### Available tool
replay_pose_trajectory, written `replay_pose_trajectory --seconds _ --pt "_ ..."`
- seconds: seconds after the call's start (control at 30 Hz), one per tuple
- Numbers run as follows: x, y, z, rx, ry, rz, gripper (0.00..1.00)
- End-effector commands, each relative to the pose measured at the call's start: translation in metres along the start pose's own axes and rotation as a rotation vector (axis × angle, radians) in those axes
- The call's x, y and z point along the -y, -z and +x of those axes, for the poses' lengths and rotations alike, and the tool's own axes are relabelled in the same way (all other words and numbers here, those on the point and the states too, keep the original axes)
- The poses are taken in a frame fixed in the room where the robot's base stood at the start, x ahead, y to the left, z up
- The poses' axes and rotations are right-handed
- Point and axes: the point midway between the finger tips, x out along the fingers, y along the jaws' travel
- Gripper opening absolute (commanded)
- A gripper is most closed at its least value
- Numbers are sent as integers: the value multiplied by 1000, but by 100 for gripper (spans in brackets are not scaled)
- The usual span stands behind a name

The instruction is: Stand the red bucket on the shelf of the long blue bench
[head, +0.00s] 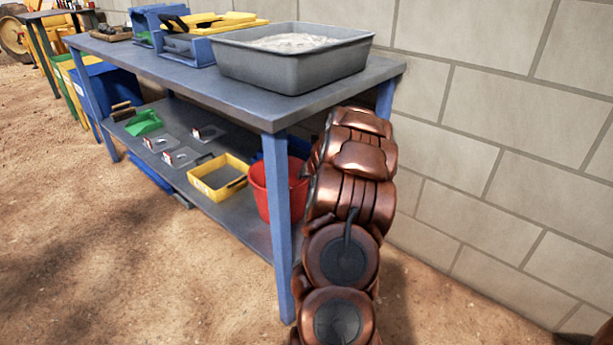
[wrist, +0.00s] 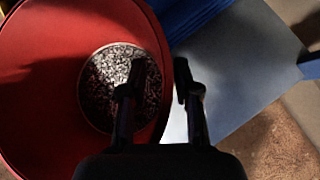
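The red bucket (head: 261,192) stands on the lower shelf (head: 243,226) of the long blue bench (head: 240,105), at its near right end behind a leg. It looks upright. In the wrist view the bucket (wrist: 50,95) fills the left side, with grey speckled gravel (wrist: 105,90) on its bottom. My gripper (wrist: 160,75) is open at the bucket's right rim, one finger over the inside and the other outside. A gap shows between the fingertips; I cannot tell whether either touches the wall. In the head view my arm hides the gripper and part of the bucket.
A yellow tray (head: 219,178), clear flat pieces and a green scoop (head: 143,123) lie on the shelf left of the bucket. A grey tub (head: 292,70) of pale material stands on the bench top. A block wall (head: 500,130) rises behind. The sandy ground in front is clear.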

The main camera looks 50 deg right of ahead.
Motion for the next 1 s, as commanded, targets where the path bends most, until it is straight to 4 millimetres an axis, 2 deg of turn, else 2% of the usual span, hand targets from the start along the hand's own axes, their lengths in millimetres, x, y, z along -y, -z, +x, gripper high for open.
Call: replay_pose_trajectory --seconds 0.17,0.7,0.83,1.0 --pt "0 -4 -16 2 1 1 31" --pt "-1 -3 -101 0 0 1 31" --pt "0 -4 -114 2 1 0 31" --pt "0 -2 -121 1 0 -1 31"
